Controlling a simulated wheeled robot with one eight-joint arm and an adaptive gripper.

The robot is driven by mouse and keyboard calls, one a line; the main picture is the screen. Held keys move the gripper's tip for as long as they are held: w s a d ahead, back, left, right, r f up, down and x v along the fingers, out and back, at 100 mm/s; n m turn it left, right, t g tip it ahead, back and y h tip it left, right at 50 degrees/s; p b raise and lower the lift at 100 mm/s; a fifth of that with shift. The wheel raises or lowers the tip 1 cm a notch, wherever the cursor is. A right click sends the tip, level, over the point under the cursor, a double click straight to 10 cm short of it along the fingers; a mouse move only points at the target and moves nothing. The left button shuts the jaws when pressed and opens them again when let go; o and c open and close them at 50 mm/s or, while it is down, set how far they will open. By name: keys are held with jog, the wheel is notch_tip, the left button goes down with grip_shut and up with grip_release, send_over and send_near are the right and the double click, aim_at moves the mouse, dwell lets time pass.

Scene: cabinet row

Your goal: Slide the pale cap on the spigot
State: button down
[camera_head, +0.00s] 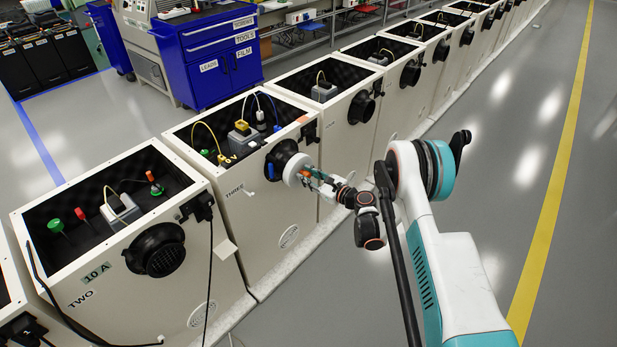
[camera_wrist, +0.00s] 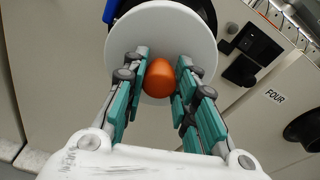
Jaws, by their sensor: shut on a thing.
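The pale cap (camera_head: 293,168) is a round white disc with an orange knob at its centre. It stands in front of the black round spigot (camera_head: 278,156) on the cabinet marked THREE. In the wrist view the cap (camera_wrist: 185,32) faces me and covers most of the dark spigot (camera_wrist: 204,10) behind it. My gripper (camera_wrist: 160,74) is shut on the cap's orange knob (camera_wrist: 158,80), with a teal-padded finger on each side. My gripper (camera_head: 308,178) also shows at the cap in the head view. I cannot tell whether the cap touches the spigot.
A blue part (camera_head: 270,170) shows at the spigot's left. Cabinet TWO (camera_head: 100,318) stands to the left with its own black port (camera_head: 158,250). More cabinets run to the back right. A black switch and plug (camera_wrist: 250,55) are on the panel beside the cap. The floor at right is clear.

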aim_at(300, 172)
jog(key=c, duration=2.4)
grip_release()
jog(key=shift+r+x, duration=0.15)
jog(key=shift+x, duration=0.65)
jog(key=shift+r+x, duration=0.15)
jog(key=shift+x, duration=0.65)
jog(key=c, duration=1.2)
grip_release()
jog(key=shift+a, duration=0.25)
jog(key=shift+s+d, duration=0.1)
jog(key=shift+d, duration=0.05)
